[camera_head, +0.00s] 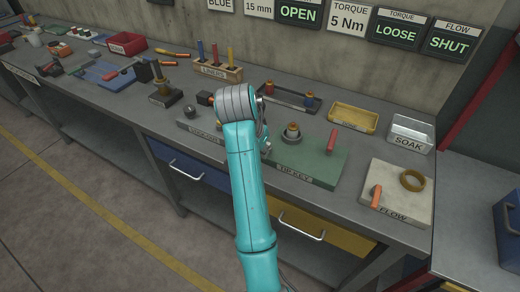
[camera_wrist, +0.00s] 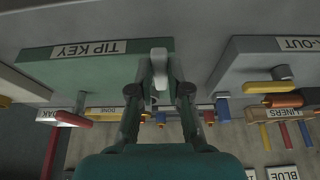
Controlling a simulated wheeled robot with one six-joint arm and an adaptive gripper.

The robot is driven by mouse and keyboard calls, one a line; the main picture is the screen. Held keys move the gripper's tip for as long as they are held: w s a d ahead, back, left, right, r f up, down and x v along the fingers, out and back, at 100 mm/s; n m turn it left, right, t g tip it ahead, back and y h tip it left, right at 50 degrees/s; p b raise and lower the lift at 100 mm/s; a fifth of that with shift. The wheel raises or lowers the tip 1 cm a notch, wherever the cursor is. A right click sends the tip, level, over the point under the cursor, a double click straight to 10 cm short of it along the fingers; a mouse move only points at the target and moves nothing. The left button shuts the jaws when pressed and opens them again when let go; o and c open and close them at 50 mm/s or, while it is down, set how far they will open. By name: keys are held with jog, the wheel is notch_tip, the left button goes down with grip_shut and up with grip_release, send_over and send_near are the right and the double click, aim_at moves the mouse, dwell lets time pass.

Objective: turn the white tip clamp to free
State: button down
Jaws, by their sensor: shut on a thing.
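The white tip clamp (camera_wrist: 158,62) is a pale upright piece at the edge of the green TIP KEY board (camera_wrist: 100,70) in the wrist view. My gripper (camera_wrist: 159,88) is shut on the clamp, with a dark finger on each side of its lower end in that view. In the head view my teal arm hides the clamp and most of my gripper. The green board (camera_head: 300,175) shows to the right of my arm there, with a grey round fitting (camera_head: 292,133) and a red handle (camera_head: 332,140) on it.
A yellow tray (camera_head: 353,117), a SOAK bin (camera_head: 410,132) and a FLOW board (camera_head: 392,190) with an orange handle stand to the right. A LINERS rack (camera_head: 217,73) stands at the back. Wall signs read LOOSE (camera_head: 397,31) and SHUT (camera_head: 451,43).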

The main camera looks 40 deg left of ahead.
jog(key=c, duration=1.1)
grip_release()
